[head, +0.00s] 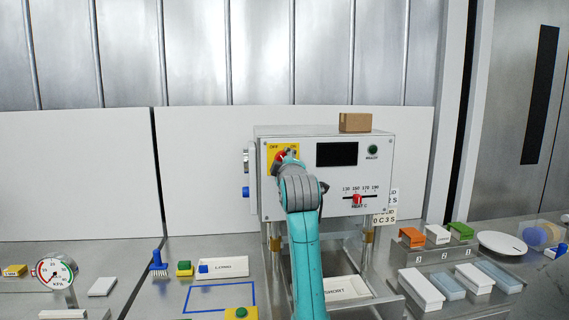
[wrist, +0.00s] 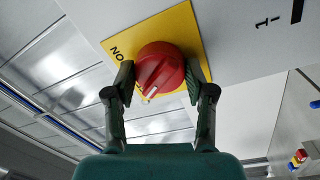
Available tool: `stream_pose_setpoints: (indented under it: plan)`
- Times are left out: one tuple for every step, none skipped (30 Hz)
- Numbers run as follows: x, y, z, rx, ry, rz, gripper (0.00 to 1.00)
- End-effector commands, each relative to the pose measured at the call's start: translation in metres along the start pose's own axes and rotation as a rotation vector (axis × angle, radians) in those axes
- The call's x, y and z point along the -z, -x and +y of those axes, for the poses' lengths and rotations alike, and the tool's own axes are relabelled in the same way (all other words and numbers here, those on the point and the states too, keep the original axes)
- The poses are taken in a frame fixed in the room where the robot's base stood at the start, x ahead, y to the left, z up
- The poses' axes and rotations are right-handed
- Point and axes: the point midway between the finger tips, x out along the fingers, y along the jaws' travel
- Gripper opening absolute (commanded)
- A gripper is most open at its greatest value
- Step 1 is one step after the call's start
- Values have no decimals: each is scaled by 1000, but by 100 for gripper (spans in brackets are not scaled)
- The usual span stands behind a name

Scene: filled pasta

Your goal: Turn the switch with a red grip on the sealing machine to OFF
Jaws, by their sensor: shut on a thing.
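The sealing machine (head: 300,180) is a white box on a metal bench, with a dark display on its front. Its switch with a red grip (head: 280,156) sits on a yellow plate (head: 272,164) at the upper left of the front; OFF and ON labels show above it. In the wrist view the round red grip (wrist: 158,70) has a pale pointer line. My gripper (wrist: 160,82) has one finger on each side of the red grip and is shut on it. In the head view my arm hides the lower part of the switch.
A brown box (head: 355,122) lies on top. White and coloured blocks (head: 422,290) stand at the right; a gauge (head: 54,272) and small items stand at the left.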

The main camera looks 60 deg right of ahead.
Motion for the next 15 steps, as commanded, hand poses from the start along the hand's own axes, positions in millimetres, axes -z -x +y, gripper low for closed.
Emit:
stream_pose_setpoints:
  plan:
    - [0, 0, -1, 3, 29, 2, 19]
    - [0, 0, -1, 4, 49, 3, 19]
    - [0, 0, -1, 4, 71, 4, 19]
    - [0, 0, -1, 4, 88, 5, 19]
    - [0, 0, -2, 4, 103, 6, 19]
    - [0, 0, -2, 5, 121, 7, 19]
    - [0, 0, -2, 5, 134, 8, 19]
    - [0, 0, -2, 5, 145, 9, 19]
    - [-1, 0, -2, 6, 158, 9, 19]
    - [-1, 0, -2, 6, 168, 10, 19]
    - [-1, 0, -2, 6, 175, 11, 19]
    - [-1, 0, -2, 6, 184, 11, 19]
    - [-1, 0, -2, 6, 190, 12, 19]
    - [-1, 0, -2, 6, 195, 12, 19]
    - [-1, 0, -2, 7, 200, 12, 19]
